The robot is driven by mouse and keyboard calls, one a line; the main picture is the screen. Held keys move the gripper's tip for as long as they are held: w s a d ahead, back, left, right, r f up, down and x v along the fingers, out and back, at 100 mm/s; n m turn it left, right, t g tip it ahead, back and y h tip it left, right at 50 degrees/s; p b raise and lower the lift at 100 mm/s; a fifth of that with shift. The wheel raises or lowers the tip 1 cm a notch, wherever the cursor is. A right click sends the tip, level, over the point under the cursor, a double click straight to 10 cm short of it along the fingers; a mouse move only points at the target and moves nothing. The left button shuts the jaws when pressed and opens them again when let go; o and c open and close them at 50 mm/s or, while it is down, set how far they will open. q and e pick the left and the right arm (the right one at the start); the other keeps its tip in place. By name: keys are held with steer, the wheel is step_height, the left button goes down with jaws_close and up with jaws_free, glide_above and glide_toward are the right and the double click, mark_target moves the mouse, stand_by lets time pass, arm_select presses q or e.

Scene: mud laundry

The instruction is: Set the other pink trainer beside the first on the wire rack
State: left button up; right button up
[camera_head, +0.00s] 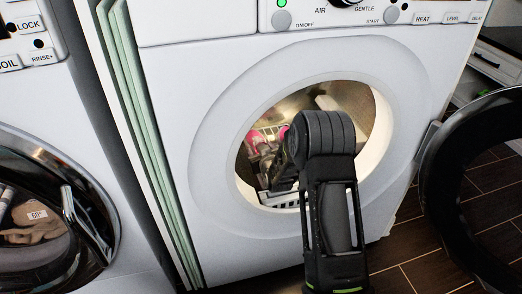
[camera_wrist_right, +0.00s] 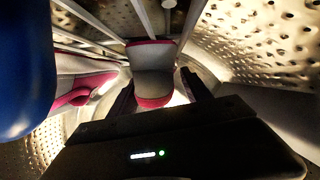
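The dryer's round opening (camera_head: 228,150) is open, and my right arm reaches through it into the lit drum. In the head view the arm hides most of the inside and my right gripper. A pink trainer (camera_head: 257,142) shows inside, left of the arm. In the right wrist view, a grey and pink trainer (camera_wrist_right: 154,77) lies between the spread fingers of my right gripper (camera_wrist_right: 160,88), with a bright gap at its right side. Another pink and white trainer (camera_wrist_right: 85,84) is to the left, by the wire rack's bars (camera_wrist_right: 95,22). My left gripper is out of view.
A large dark blue thing (camera_wrist_right: 22,65) fills the left edge of the wrist view. The perforated drum wall (camera_wrist_right: 250,45) curves close around. The dryer's round door (camera_head: 440,190) hangs open at right. A washer with laundry (camera_head: 35,215) stands at left.

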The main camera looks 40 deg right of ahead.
steer(key=o, duration=0.4)
step_height(320, 180, up, 10)
steer(key=p, duration=0.4)
steer(key=shift+p, duration=0.4)
stand_by(0.9)
